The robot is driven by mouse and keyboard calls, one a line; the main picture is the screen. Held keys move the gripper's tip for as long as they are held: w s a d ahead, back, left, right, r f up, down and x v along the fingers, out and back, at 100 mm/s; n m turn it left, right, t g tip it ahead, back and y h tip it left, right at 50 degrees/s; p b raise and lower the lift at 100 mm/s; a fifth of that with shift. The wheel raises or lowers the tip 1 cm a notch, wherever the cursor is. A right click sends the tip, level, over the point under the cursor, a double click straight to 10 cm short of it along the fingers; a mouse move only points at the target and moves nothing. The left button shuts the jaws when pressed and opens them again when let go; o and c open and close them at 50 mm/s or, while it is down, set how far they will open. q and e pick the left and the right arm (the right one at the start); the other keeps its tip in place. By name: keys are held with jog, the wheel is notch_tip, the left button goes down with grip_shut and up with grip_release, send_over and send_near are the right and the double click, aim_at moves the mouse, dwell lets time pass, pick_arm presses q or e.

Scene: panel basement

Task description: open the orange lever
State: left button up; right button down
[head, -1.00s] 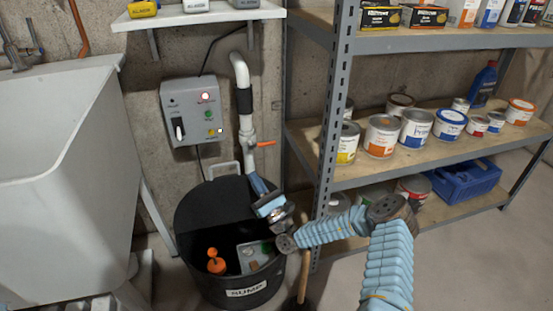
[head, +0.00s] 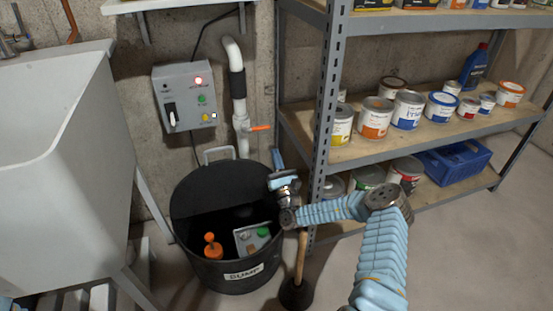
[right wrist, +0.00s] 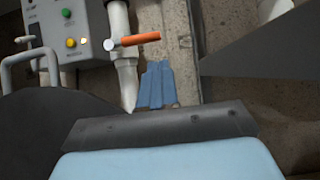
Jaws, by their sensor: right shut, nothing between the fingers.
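The orange lever (head: 260,128) sticks out to the right, about level, from a valve on the white vertical pipe (head: 241,135). It also shows in the right wrist view (right wrist: 139,39), above and slightly left of my fingers. My right gripper (head: 278,158) is below and a little right of the lever, apart from it, pointing up toward the wall. Its blue fingers (right wrist: 157,85) are together with nothing between them. My left gripper is not in view.
The black sump bin (head: 190,215) stands below the pipe, with an orange float (head: 211,247) inside. A grey control box (head: 185,97) is on the wall to the left. A metal shelf post (head: 325,110) stands close right of my gripper. A plunger (head: 298,285) stands on the floor.

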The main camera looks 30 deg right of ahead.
aim_at(257, 128)
jog(key=x, duration=0.6)
jog(key=shift+w+r, duration=0.25)
jog(key=shift+w, duration=0.1)
jog(key=shift+d, duration=0.1)
